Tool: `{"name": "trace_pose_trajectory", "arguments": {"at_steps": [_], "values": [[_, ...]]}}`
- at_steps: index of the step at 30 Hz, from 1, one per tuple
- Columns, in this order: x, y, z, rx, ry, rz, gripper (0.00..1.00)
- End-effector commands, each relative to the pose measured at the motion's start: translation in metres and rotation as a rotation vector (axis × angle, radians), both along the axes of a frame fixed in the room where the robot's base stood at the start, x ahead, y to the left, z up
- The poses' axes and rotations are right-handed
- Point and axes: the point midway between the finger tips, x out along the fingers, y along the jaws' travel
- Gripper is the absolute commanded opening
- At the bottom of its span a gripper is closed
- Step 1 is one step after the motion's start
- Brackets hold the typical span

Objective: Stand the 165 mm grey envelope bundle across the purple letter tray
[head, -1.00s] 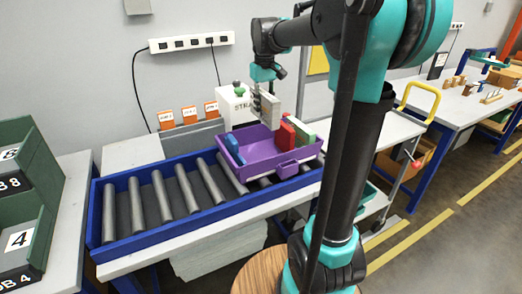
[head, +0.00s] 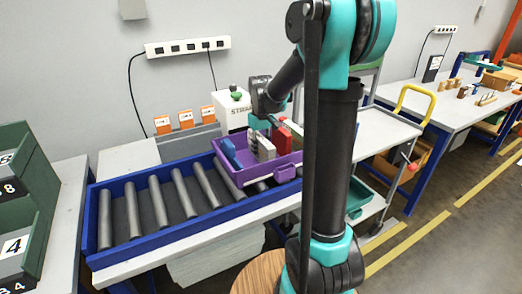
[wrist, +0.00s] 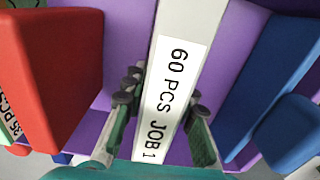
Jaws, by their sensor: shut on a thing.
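The grey envelope bundle (head: 264,148) stands upright in the purple letter tray (head: 286,174), between the blue bundle (head: 231,153) and the red bundle (head: 281,138). In the wrist view the grey bundle, labelled "60 PCS JOB 1" (wrist: 170,90), runs between the fingers of my gripper (wrist: 163,110), which is shut on it. Purple tray floor (wrist: 228,50) shows beside it. The red bundle (wrist: 50,75) is to its left and the blue bundle (wrist: 270,75) to its right, both apart from it. Whether its lower edge touches the tray floor is hidden.
The tray rests on a blue-framed roller conveyor (head: 160,205). A white box with a green knob (head: 236,105) stands behind it. My own arm hides the tray's right side. The rollers to the left are clear.

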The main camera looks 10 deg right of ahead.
Motion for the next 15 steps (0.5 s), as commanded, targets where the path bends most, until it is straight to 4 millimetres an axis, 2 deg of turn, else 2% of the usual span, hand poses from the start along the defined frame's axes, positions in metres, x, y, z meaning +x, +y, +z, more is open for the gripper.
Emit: {"name": "trace_pose_trajectory", "arguments": {"at_steps": [11, 12, 15], "values": [[0.0002, 0.0001, -0.0038, 0.000, 0.000, 0.000, 0.00], [0.0001, 0.0000, -0.0034, 0.000, 0.000, 0.000, 0.32], [0.0001, 0.0000, -0.0033, 0.000, 0.000, 0.000, 0.44]]}}
